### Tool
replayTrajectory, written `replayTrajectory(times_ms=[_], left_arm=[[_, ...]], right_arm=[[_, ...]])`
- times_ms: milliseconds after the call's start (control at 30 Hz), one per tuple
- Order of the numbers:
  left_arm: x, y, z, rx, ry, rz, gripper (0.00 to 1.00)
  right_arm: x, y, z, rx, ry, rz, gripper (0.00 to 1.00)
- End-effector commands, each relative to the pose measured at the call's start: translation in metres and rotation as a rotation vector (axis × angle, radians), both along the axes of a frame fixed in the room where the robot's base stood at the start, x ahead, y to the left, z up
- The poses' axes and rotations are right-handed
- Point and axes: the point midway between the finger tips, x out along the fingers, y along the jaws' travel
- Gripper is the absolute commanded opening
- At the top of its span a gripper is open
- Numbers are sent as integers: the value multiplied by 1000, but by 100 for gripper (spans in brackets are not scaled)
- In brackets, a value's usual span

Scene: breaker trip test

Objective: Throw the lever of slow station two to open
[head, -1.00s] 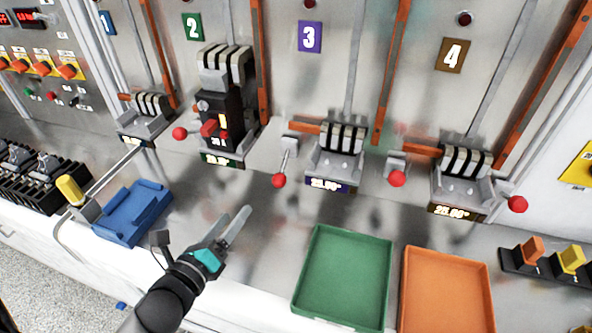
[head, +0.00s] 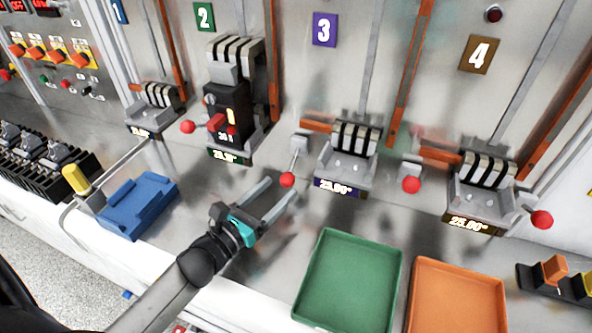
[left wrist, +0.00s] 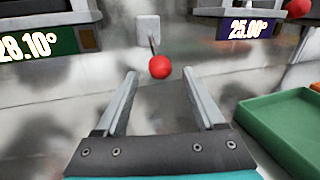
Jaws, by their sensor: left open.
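Station two, under the green "2" plate (head: 204,17), holds a black breaker (head: 228,108) with a red handle. Its green-backed display (left wrist: 38,45) reads 28.10° in the left wrist view. The lever just right of station two has a red ball knob (head: 287,180) on a thin rod pointing down and outward from a small grey block (head: 300,142). My left gripper (head: 283,189) is open and empty, its fingertips close to this knob. In the left wrist view the knob (left wrist: 160,67) appears between and slightly beyond the fingertips. Contact cannot be told. My right gripper is not in view.
Other red knobs stand left of station two (head: 188,127), right of station three (head: 411,184) and right of station four (head: 541,219). A blue cradle (head: 137,205), a green tray (head: 350,280) and an orange tray (head: 458,300) lie on the bench. Stations three and four hold no breaker.

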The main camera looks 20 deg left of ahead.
Motion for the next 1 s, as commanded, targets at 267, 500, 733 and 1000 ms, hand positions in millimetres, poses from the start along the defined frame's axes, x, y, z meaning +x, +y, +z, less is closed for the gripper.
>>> replayTrajectory(times_ms=[267,500,733,1000], left_arm=[[42,-8,1,1,-2,1,71],[67,-14,0,0,-1,0,71],[75,-16,0,-1,1,1,71],[76,-16,0,-1,1,1,69]], right_arm=[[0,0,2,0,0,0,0],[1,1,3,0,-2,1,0],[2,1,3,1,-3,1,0],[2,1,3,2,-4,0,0]])
